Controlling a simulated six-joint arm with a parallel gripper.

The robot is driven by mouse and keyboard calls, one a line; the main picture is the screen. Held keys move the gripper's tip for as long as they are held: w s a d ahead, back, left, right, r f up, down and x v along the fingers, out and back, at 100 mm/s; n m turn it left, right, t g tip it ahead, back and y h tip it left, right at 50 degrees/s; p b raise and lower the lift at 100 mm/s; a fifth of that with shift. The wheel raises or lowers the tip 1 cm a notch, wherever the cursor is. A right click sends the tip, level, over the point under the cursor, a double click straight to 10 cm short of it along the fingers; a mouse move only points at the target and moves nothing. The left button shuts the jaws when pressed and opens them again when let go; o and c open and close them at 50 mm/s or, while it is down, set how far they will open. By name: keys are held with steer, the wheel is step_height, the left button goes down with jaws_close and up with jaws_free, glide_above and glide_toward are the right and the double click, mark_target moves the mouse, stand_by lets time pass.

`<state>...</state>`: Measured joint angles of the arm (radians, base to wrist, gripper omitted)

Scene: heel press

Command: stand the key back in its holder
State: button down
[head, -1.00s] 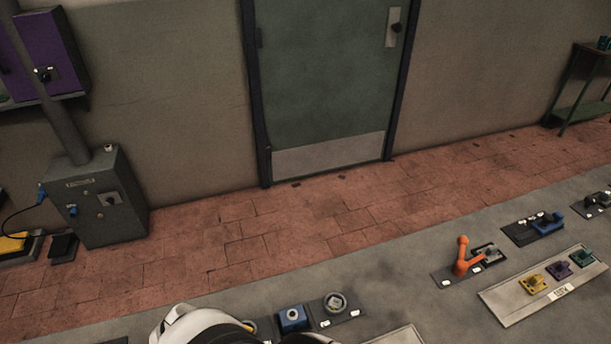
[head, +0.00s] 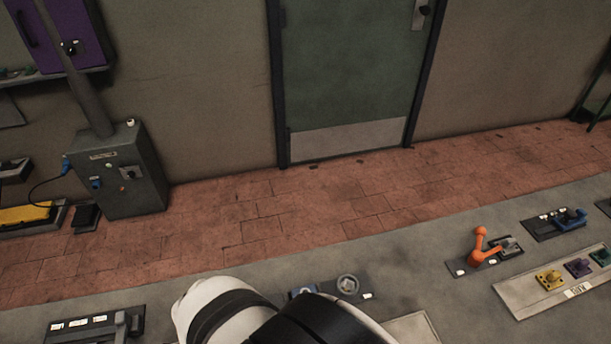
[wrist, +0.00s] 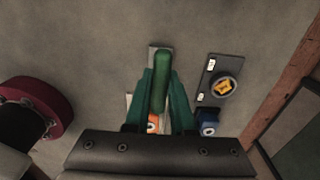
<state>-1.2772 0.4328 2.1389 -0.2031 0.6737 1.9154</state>
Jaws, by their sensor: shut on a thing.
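My gripper (wrist: 160,82) shows in the wrist view with its two teal fingers pointing at the grey bench. They are shut on a long green bar-shaped thing (wrist: 161,68), which reaches past the fingertips. I cannot tell whether this is the key. A small orange part (wrist: 153,122) shows between the fingers, closer to the palm. My gripper is hidden in the head view.
A dark red round thing (wrist: 45,108) is at left. An orange lever (head: 478,246) and a blue-handled unit (head: 560,222) stand right.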

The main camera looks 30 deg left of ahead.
steer(key=shift+f, duration=0.15)
steer(key=c, duration=0.7)
jaws_free()
step_height(320, 180, up, 16)
steer(key=shift+s+a+f, duration=0.1)
